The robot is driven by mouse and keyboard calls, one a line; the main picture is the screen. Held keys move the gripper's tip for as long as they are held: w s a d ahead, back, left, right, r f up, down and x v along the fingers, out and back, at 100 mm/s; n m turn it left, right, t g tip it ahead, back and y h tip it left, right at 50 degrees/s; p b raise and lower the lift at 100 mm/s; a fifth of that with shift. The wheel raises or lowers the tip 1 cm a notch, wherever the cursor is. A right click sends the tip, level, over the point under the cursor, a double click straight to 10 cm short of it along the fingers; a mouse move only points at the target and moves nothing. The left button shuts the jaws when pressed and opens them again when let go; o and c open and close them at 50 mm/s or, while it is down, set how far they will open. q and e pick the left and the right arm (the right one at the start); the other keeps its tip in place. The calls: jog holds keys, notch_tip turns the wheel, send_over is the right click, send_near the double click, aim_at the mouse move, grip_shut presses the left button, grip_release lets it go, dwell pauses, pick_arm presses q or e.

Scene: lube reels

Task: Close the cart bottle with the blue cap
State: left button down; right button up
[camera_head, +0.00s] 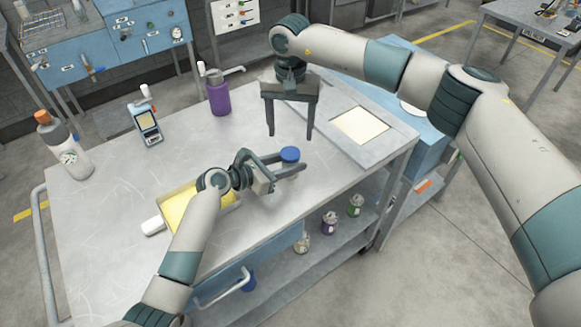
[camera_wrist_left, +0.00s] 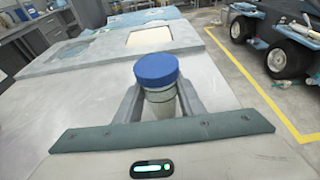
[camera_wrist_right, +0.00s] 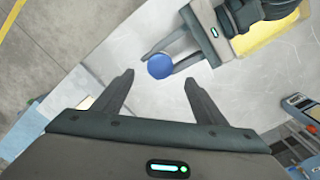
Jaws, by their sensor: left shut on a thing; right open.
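The blue cap (camera_head: 290,153) sits on top of a pale, translucent bottle (camera_wrist_left: 160,104); the pictures do not show how tight it is. My left gripper (camera_head: 291,164) is shut around the bottle's body below the cap, over the cart's right part. In the left wrist view the blue cap (camera_wrist_left: 157,70) stands above the two fingers, and the bottle's lower part is hidden. My right gripper (camera_head: 290,133) is open and empty, pointing down above and behind the cap. In the right wrist view the blue cap (camera_wrist_right: 160,66) lies ahead, between its open fingertips (camera_wrist_right: 160,75).
A yellow tray (camera_head: 182,205) is partly behind my left arm. A pale panel (camera_head: 361,126) lies at the right.

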aim_at(291, 152)
jog(key=shift+f, duration=3.35)
jog(key=c, duration=1.2)
jog(key=shift+c, duration=0.3)
